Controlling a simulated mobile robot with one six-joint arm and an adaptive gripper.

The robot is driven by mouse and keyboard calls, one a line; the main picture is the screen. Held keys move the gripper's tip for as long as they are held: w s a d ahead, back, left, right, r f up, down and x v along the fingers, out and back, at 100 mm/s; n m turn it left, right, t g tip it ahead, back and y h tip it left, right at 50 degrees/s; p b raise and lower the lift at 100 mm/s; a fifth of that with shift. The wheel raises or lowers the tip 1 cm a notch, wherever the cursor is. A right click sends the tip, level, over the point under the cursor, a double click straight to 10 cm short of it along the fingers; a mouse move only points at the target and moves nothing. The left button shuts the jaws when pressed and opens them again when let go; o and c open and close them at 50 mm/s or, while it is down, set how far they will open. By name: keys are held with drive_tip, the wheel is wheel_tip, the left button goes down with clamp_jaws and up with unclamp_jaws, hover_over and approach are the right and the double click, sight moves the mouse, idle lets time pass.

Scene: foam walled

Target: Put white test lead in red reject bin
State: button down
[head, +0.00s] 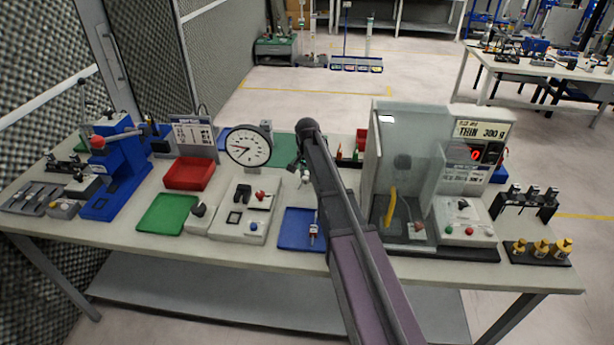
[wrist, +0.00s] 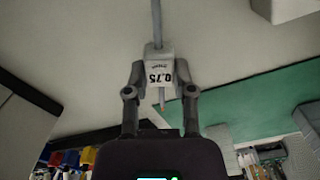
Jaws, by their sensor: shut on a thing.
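My gripper (wrist: 160,78) is shut on a white block marked 0.75, which looks like the white test lead (wrist: 159,60). A grey cable or rod runs up from it in the wrist view, and a thin pin points down between the fingers. In the head view my gripper (head: 302,165) is above the table, right of the dial gauge, and mostly hidden by my arm. The red reject bin (head: 188,174) is an open red tray on the left of the table, behind a green tray (head: 169,213). My gripper is well to its right.
A dial gauge (head: 248,147) and a white button fixture (head: 245,212) stand between my gripper and the red bin. A blue press (head: 112,165) is left of the bin. A clear-walled test station (head: 400,150) stands to the right. A blue tray (head: 297,230) lies in front.

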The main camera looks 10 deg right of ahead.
wheel_tip(320, 180, up, 2)
drive_tip(key=shift+r+p, duration=0.1)
drive_tip(key=shift+p, duration=0.65)
drive_tip(key=s+d, duration=0.1)
drive_tip(key=s, duration=0.4)
drive_tip(key=s+d, duration=0.2)
drive_tip(key=s, duration=0.3)
drive_tip(key=s+d+r+p, duration=0.1)
drive_tip(key=s, duration=0.4)
drive_tip(key=shift+s+d, duration=0.15)
drive_tip(key=shift+s, duration=0.1)
drive_tip(key=shift+r, duration=0.15)
wheel_tip(320, 180, up, 15)
drive_tip(key=p, duration=1.5)
drive_tip(key=shift+f, duration=0.2)
drive_tip(key=shift+s, duration=0.1)
